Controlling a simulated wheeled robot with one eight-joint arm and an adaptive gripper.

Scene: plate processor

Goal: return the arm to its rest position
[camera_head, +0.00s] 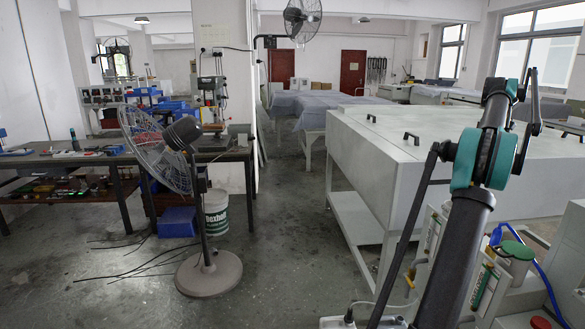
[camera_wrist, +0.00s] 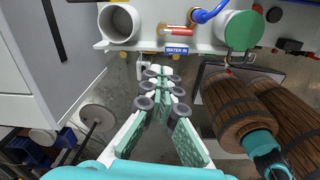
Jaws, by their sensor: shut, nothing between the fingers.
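My arm (camera_head: 483,158), with dark links and teal joints, rises at the right of the head view and bends near the top of the picture. My gripper (camera_wrist: 160,74) points away from the camera in the wrist view, its teal fingers shut with nothing between them. Beyond it are the floor and the lower edge of a machine panel marked "WATER IN" (camera_wrist: 177,50). The gripper cannot be made out in the head view.
A long white machine (camera_head: 400,150) stands beside my arm. In the wrist view, wooden barrels (camera_wrist: 238,108) lie right of the gripper, and a white pipe opening (camera_wrist: 118,22) is above left.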

